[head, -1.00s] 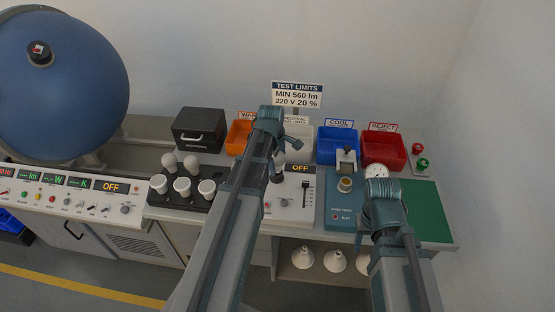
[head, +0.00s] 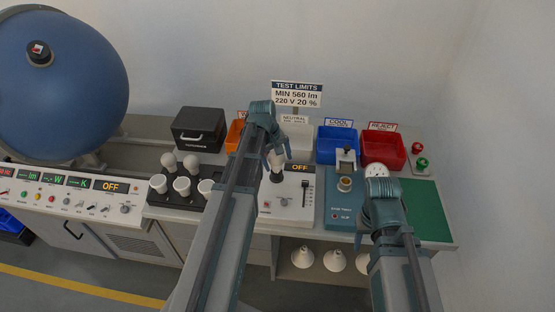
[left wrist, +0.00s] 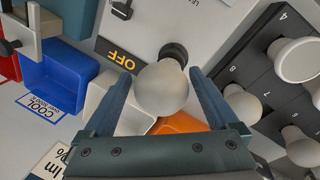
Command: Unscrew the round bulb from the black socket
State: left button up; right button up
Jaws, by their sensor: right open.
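The round bulb (left wrist: 161,88) is frosted white and sits in the black socket (left wrist: 174,54) on a white tester panel whose display reads OFF. In the head view the bulb (head: 277,160) stands above the dark socket (head: 276,177), partly covered by my left gripper (head: 276,152). In the left wrist view my left gripper (left wrist: 162,92) is open, with one finger on each side of the bulb and a gap visible at both sides. My right gripper (head: 384,188) is over the bench's right part; its fingertips are hidden from the head camera.
A black rack (head: 160,201) with several bulbs stands left of the tester panel (head: 297,202). Behind are orange, white, blue (head: 337,145) and red (head: 383,148) bins. A teal fixture (head: 344,213) stands right of the panel, and a green mat (head: 428,208) lies at the right end.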

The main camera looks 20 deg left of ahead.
pick_arm(q)
jog(key=c, duration=1.1)
jog(key=n+y, duration=0.1)
jog(key=n, duration=0.5)
jog(key=shift+t, duration=0.3)
jog(key=n+y, duration=0.1)
jog(key=n, duration=0.5)
jog(key=shift+w, duration=0.2)
jog(key=n+y, duration=0.1)
jog(key=n, duration=0.4)
jog(key=shift+a+g, duration=0.15)
jog(key=shift+g, duration=0.25)
jog(key=n+g+y, duration=0.1)
jog(key=n, duration=0.5)
jog(key=o, duration=1.2)
